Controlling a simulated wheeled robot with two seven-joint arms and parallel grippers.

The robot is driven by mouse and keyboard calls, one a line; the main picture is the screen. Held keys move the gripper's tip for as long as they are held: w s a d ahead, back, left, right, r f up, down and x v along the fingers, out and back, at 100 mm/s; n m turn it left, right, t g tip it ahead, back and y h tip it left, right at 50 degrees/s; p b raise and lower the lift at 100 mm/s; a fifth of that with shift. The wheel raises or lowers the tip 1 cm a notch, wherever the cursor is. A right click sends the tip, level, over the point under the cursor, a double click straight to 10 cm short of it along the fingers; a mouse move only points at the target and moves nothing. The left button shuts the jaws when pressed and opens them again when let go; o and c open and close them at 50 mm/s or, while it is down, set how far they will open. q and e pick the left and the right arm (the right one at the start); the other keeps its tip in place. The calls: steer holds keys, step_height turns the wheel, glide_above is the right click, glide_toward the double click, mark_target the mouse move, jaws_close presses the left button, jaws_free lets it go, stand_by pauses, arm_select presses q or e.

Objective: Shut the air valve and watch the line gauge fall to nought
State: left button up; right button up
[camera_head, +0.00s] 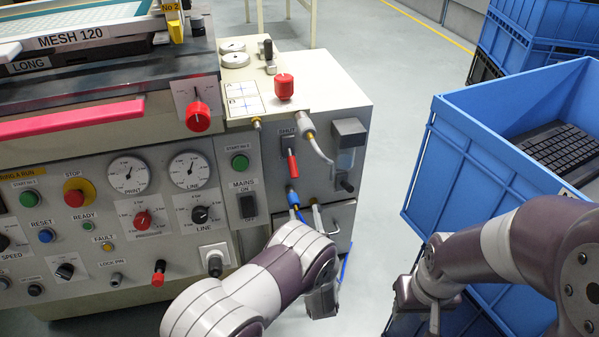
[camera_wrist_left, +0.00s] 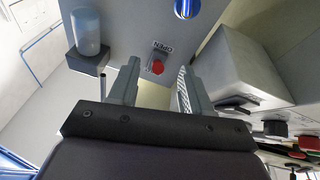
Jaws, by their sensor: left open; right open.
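The air valve is a red lever (camera_head: 292,165) on the machine's front, pointing down, with the word SHUT above it. In the left wrist view its red end (camera_wrist_left: 158,67) shows beside an upside-down OPEN label. The round line gauge (camera_head: 192,171) is left of the valve; its needle stands off to one side, the figure too small to read. My left gripper (camera_head: 323,222) is below and right of the lever, partly hidden by my wrist; in the wrist view its fingers (camera_wrist_left: 158,82) are spread, with the red end seen between them. My right gripper (camera_head: 420,298) is open and empty, beside the blue crate.
A blue air fitting (camera_head: 293,199) sits just below the lever. A blue crate (camera_head: 480,165) with keyboards stands at the right. Grey floor (camera_head: 400,80) lies between.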

mark_target(293, 167)
arm_select(q)
steer(key=shift+n+t+y, duration=0.3)
steer(key=shift+t+y, duration=0.3)
steer(key=shift+t, duration=0.1)
steer(key=r+b+x, duration=0.1)
steer(key=x, duration=0.3)
steer(key=b+x, duration=0.2)
steer(key=x, duration=0.2)
steer(key=s+r+b+x, duration=0.1)
steer(key=b+x, duration=0.1)
steer(key=x, duration=0.2)
steer(key=shift+a+r, duration=0.3)
steer(key=shift+r, duration=0.1)
steer(key=shift+w+r, duration=0.15)
steer(key=shift+w, duration=0.1)
jaws_close()
